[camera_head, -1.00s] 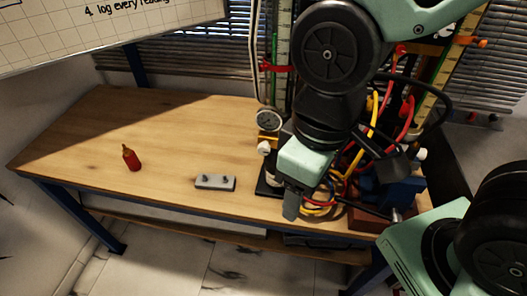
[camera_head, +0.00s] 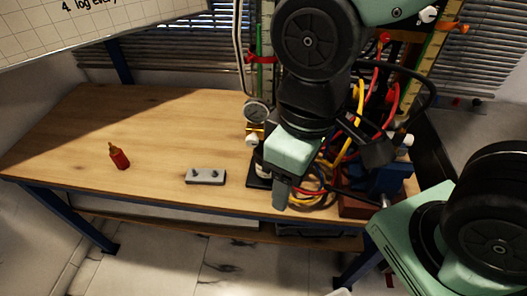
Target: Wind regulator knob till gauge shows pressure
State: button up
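The pressure gauge (camera_head: 257,111) has a round pale face and stands at the back centre of the bench. Its needle is too small to read. Below it is a brass-coloured regulator body (camera_head: 255,131) with a pale round knob (camera_head: 252,141) at its lower front. My gripper (camera_head: 281,194) points down at the front of the bench, to the right of and nearer than the knob, apart from it in the picture. Only one finger shows clearly, so its opening cannot be told. My arm hides part of the rig behind it.
A wooden bench (camera_head: 150,135) carries a red bottle (camera_head: 118,157) at left and a grey block with two dark knobs (camera_head: 205,176). Red and yellow hoses (camera_head: 355,130) and a blue vise-like device (camera_head: 379,178) crowd the right. The bench's left half is mostly clear.

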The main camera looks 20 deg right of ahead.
aim_at(252, 141)
jog(key=k+u, duration=0.2)
jog(key=u, duration=0.2)
jog(key=k+l+u, duration=0.1)
jog(key=u, duration=0.3)
jog(key=k+j, duration=0.05)
jog(key=k, duration=0.05)
